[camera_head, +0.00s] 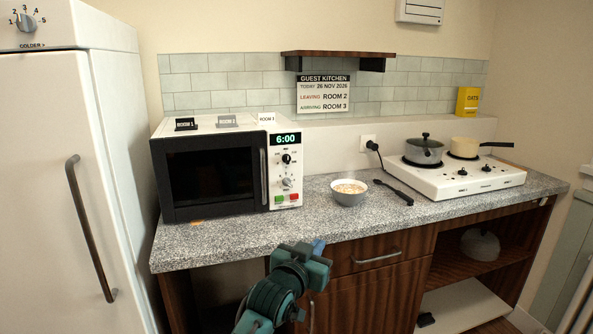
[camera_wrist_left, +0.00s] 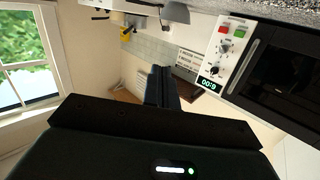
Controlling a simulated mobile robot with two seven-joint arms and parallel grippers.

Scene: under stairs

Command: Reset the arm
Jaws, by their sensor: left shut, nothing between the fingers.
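My left arm comes up from the bottom of the head view, teal and dark grey. Its gripper (camera_head: 318,247) is in front of the counter's front edge, above the wooden drawer. In the left wrist view the dark fingers of the gripper (camera_wrist_left: 161,73) are together, with nothing between them. The wrist view is tilted far over, with the microwave at the right and a window at the left. My right gripper does not show in either view.
The speckled counter (camera_head: 240,235) holds a microwave (camera_head: 210,175), a bowl of food (camera_head: 349,192), a black utensil (camera_head: 394,192) and a white hob (camera_head: 462,180) with a grey pot (camera_head: 424,151) and a cream pan (camera_head: 465,146). A white fridge (camera_head: 60,190) stands left.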

